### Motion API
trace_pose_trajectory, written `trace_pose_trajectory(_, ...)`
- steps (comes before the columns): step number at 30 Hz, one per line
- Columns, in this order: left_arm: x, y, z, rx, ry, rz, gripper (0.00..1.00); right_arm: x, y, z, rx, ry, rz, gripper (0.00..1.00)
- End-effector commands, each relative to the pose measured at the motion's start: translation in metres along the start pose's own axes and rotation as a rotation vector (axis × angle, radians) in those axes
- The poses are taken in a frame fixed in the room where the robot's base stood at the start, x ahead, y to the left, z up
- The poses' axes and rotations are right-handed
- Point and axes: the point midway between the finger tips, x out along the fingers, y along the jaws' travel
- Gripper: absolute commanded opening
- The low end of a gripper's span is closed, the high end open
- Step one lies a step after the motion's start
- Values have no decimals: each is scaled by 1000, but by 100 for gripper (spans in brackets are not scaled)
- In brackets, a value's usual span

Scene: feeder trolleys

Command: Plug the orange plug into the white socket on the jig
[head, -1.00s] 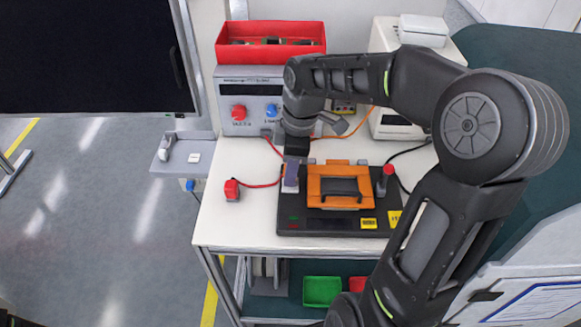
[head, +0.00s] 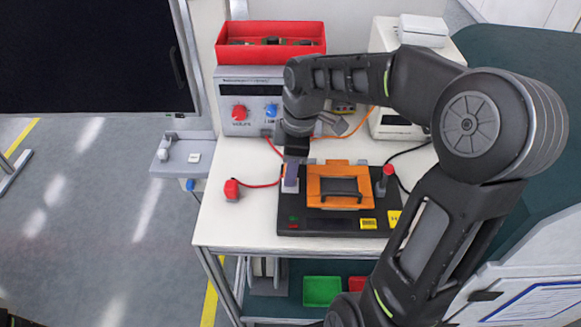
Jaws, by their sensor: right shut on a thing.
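The jig (head: 330,226) is a black base on the white bench, with an orange frame and black handle on top. The white socket (head: 289,189) is at its left side, mostly covered from above. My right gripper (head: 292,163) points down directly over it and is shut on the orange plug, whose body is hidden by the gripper. An orange cable (head: 357,128) runs from the back toward the gripper. A greyish-purple piece shows between gripper and socket. I cannot tell whether the plug is seated. My left gripper is not in view.
A red plug (head: 232,190) on a red lead lies left of the jig. A grey power unit (head: 238,92) with a red bin (head: 270,57) on top stands behind. A red knob (head: 388,171) rises at the jig's right. The bench's front left is clear.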

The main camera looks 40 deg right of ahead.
Motion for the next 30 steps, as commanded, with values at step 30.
trace_pose_trajectory(30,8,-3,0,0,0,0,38,12,0,1,0,0,0,36)
